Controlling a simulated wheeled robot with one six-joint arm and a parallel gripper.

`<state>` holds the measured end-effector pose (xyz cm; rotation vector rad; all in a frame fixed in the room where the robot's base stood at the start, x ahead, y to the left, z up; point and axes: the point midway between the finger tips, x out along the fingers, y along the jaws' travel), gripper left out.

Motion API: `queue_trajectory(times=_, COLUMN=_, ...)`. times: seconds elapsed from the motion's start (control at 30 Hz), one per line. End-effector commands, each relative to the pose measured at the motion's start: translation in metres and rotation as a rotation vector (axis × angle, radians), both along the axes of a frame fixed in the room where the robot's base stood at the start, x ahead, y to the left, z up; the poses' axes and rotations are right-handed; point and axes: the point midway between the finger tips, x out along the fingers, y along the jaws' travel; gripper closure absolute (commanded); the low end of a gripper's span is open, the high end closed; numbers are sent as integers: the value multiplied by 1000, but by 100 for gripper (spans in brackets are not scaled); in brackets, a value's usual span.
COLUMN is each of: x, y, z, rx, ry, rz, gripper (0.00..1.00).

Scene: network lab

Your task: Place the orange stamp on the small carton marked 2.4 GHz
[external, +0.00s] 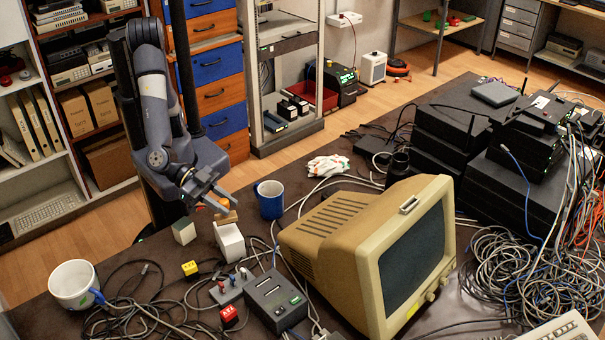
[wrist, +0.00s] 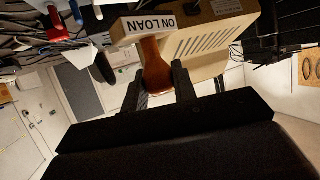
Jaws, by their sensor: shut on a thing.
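My gripper (external: 214,200) is shut on the orange stamp (external: 224,203) and holds it above the table. In the wrist view the stamp's orange-brown handle (wrist: 152,62) is between my fingers, and its pale block reads ON LOAN. Two small pale cartons stand below my gripper: a smaller grey-white carton (external: 184,231) to the left, and a larger white carton (external: 229,244) to the right, almost under the stamp. The stamp appears apart from both. I cannot read any 2.4 GHz marking, so I cannot tell which carton bears it.
A blue mug (external: 270,199) stands right of my gripper, beside a beige monitor (external: 345,240). A white mug (external: 74,285) is at front left. Yellow (external: 190,270) and red (external: 229,317) blocks, a grey switch box (external: 275,299) and loose cables crowd the front.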

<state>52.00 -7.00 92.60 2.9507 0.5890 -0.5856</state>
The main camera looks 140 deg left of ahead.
Motion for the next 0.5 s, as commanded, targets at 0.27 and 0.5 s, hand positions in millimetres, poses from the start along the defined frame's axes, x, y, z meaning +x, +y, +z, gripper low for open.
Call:
queue_trajectory(times=0.27, x=0, y=0, z=-35, rx=1, ry=3, rz=-1, gripper=97)
queue_trajectory(times=0.5, x=0, y=0, z=-34, rx=0, ry=1, rz=0, gripper=97)
